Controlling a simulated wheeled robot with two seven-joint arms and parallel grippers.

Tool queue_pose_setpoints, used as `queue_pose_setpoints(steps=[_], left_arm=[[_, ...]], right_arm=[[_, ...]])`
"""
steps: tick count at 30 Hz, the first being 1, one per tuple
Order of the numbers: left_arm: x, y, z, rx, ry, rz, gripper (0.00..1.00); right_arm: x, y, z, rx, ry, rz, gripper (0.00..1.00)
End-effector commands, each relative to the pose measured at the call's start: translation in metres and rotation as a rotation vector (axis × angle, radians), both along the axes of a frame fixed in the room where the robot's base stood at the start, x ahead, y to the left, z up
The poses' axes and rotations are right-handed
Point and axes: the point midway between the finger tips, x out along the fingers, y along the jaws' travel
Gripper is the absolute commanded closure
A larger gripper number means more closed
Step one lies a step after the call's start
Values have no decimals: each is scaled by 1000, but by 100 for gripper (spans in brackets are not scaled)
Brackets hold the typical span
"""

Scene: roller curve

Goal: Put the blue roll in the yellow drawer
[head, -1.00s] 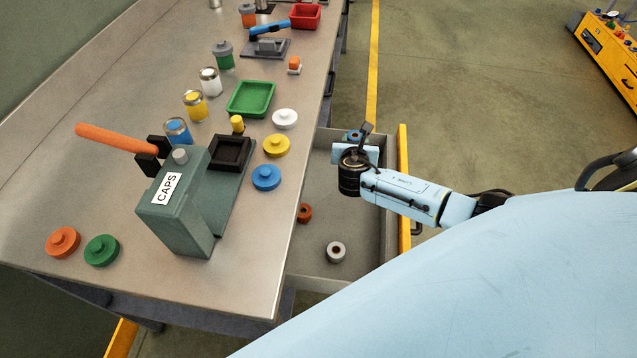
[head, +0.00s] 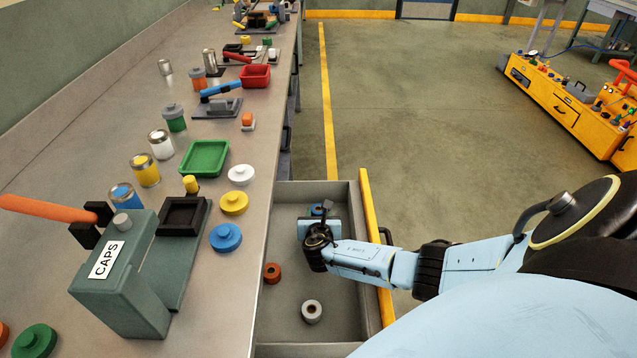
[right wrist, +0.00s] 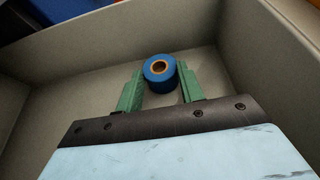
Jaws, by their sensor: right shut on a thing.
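The yellow drawer (head: 377,262) is pulled out from the bench, its grey inside open from above. The blue roll (head: 316,209) is inside it toward the far end, partly hidden by my right gripper (head: 316,214). In the right wrist view, the blue roll (right wrist: 157,80) sits between the two green fingers of my right gripper (right wrist: 160,77), which are shut on it. The drawer walls surround them there. I cannot tell whether the roll touches the drawer floor. My left gripper is not in view.
An orange-brown roll (head: 272,273) and a grey-white roll (head: 312,311) lie in the near part of the drawer. The bench beside it holds a caps press (head: 125,280), several lids, cans and a green tray (head: 205,158). The floor beyond the drawer is clear.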

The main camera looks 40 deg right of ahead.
Motion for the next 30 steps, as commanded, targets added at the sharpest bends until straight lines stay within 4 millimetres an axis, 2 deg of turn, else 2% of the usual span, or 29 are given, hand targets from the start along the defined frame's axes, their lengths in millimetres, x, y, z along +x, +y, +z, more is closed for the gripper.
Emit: queue_pose_setpoints(steps=[5, 6, 11, 22, 26, 30], left_arm=[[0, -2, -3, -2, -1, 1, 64], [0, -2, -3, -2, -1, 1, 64], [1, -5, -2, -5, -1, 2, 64], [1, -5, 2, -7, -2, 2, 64], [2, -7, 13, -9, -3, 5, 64], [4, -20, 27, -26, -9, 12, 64]], right_arm=[[0, 0, -3, 0, 0, -1, 84], [0, 0, -3, 0, 0, -1, 61], [0, 0, -2, 0, 0, 0, 40], [0, 0, 3, 0, 0, -1, 40], [-14, 11, 10, 0, 2, 2, 40], [-36, 30, 22, 3, 2, 2, 40]])
